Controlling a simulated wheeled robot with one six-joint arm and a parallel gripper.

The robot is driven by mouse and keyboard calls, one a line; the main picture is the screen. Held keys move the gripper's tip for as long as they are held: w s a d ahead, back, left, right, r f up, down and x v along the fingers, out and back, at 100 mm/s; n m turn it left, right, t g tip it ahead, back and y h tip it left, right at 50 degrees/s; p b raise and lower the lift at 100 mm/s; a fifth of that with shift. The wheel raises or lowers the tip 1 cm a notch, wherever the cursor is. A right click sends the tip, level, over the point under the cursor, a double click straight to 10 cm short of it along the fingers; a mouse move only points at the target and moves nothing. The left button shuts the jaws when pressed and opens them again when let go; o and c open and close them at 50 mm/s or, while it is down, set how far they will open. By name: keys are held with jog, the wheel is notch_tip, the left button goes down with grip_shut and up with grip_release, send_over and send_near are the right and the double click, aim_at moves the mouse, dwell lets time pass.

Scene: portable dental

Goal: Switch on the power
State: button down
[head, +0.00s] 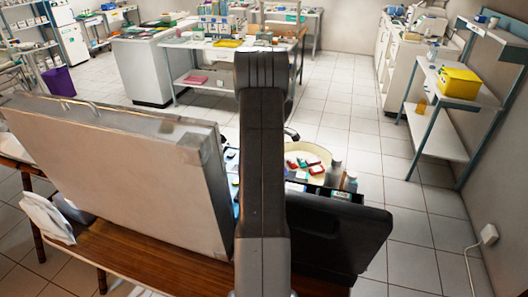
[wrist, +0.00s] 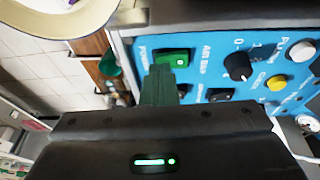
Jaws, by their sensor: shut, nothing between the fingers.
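In the wrist view, a blue control panel (wrist: 205,48) fills the upper right. A green rocker switch (wrist: 173,57) sits near its left edge, beside partly readable lettering that looks like "POWER". My gripper (wrist: 160,75) is shut and empty, its tips close to the green switch and overlapping its lower left part in the picture. I cannot tell whether they touch it. In the head view, the open metal case (head: 120,165) stands on a wooden table (head: 150,255); my arm hides the gripper and most of the panel.
The panel also carries a black knob (wrist: 238,67), a yellow button (wrist: 277,83) and a white knob (wrist: 301,50). A cream round tray (head: 305,153) and bottles (head: 334,173) stand right of my arm. A black case part (head: 345,235) lies at the right.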

jog(key=shift+w+f+b, duration=0.1)
jog(key=shift+f+b, duration=0.25)
jog(key=shift+b, duration=0.15)
jog(key=shift+r, duration=0.15)
jog(key=shift+s+a+r, duration=0.2)
jog(key=shift+s, duration=0.55)
jog(key=shift+r, duration=0.1)
